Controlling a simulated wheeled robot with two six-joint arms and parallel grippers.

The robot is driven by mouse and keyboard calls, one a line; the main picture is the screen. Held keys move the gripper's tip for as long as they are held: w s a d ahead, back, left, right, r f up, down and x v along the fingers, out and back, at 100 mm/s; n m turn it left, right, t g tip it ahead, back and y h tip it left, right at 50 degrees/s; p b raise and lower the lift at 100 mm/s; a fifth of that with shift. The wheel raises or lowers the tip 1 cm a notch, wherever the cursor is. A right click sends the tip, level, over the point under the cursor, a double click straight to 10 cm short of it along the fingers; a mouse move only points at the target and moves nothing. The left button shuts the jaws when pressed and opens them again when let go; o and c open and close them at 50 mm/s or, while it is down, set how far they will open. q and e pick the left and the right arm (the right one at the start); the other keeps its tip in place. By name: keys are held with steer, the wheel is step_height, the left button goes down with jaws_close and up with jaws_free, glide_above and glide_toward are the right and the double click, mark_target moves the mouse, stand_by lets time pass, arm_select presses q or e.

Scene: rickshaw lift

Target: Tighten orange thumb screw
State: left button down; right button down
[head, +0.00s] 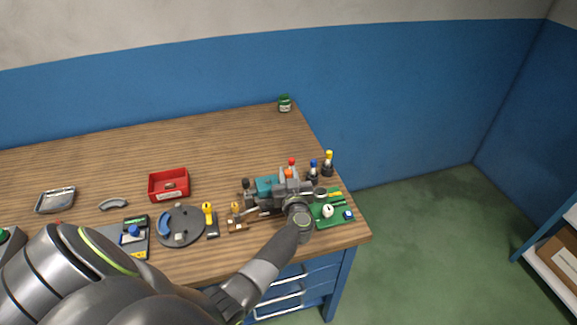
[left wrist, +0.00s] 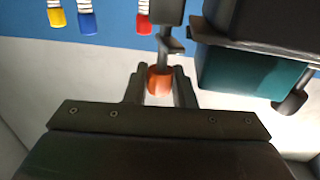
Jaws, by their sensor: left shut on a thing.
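The orange thumb screw (left wrist: 159,82) sits between the two fingers of my left gripper (left wrist: 160,90) in the left wrist view. The fingers are closed on its sides. A dark shaft runs from the screw to a dark block above it in that view. In the head view the left arm reaches over the right part of the workbench, and an orange knob (head: 289,174) shows just beyond the wrist. The left fingertips are hidden there by the wrist. The teal body (left wrist: 250,75) of the device is beside the screw. My right gripper is not in view.
Red, blue and yellow knobs (head: 329,155) stand behind the device. A green board (head: 334,216) lies to its right, near the bench edge. A grey round plate (head: 180,228) and a red bin (head: 169,184) are to the left. The back of the workbench (head: 150,150) is mostly clear.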

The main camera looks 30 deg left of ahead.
arm_select(q)
steer(key=shift+m+t+h+p, duration=0.7)
steer(key=shift+m+t+h, duration=0.1)
steer(key=shift+h, duration=0.2)
steer(key=c, duration=1.2)
jaws_free()
steer(key=shift+c, duration=0.2)
steer(key=shift+s+d, duration=0.15)
steer(key=shift+s, duration=0.05)
steer(key=p+v, duration=0.5)
steer(key=v, duration=1.2)
